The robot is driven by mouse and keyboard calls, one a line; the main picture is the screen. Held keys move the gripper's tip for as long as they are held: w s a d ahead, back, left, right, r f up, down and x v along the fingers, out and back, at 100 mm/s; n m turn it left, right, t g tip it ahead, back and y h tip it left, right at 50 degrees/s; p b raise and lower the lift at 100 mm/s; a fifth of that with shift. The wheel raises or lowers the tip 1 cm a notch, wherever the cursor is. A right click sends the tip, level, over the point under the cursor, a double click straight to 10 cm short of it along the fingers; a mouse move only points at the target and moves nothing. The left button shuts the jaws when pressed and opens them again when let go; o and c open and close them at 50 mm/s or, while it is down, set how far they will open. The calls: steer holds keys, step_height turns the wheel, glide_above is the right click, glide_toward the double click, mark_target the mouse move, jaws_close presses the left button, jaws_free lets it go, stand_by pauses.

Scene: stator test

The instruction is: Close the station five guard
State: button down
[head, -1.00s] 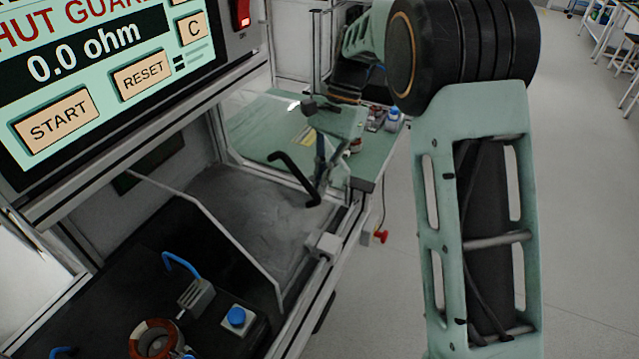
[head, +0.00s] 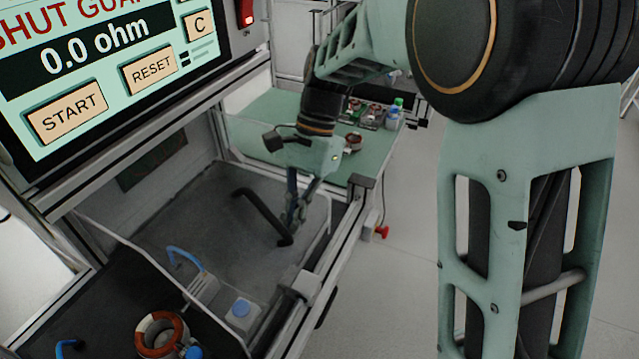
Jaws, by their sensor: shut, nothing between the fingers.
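The guard (head: 215,225) is a see-through grey panel with a pale front edge, lying low across the station under the screen. Its bent black handle (head: 265,218) stands up from the panel. My gripper (head: 294,220) is shut with nothing in it, fingers pointing down just right of the handle's lower end; I cannot tell whether they touch. The guard lies over the blue-handled clamp (head: 185,259) and the blue button block (head: 240,312). The stator (head: 160,335), a copper-coloured ring, sits near the guard's front edge, at the bottom of the picture.
The screen (head: 110,70) reads 0.0 ohm and "SHUT GUARD", partly cut off. A green side table (head: 265,110) behind holds several small parts and a bottle (head: 395,112). An aluminium rail (head: 340,240) runs along the station's right side.

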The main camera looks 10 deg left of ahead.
steer(key=s+a, duration=0.4)
steer(key=s, duration=0.6)
steer(key=s+a+p, duration=0.1)
steer(key=s+a, duration=0.2)
steer(key=s, duration=0.8)
steer(key=shift+s+a, duration=0.25)
steer(key=shift+a, duration=0.15)
steer(key=shift+s, duration=0.1)
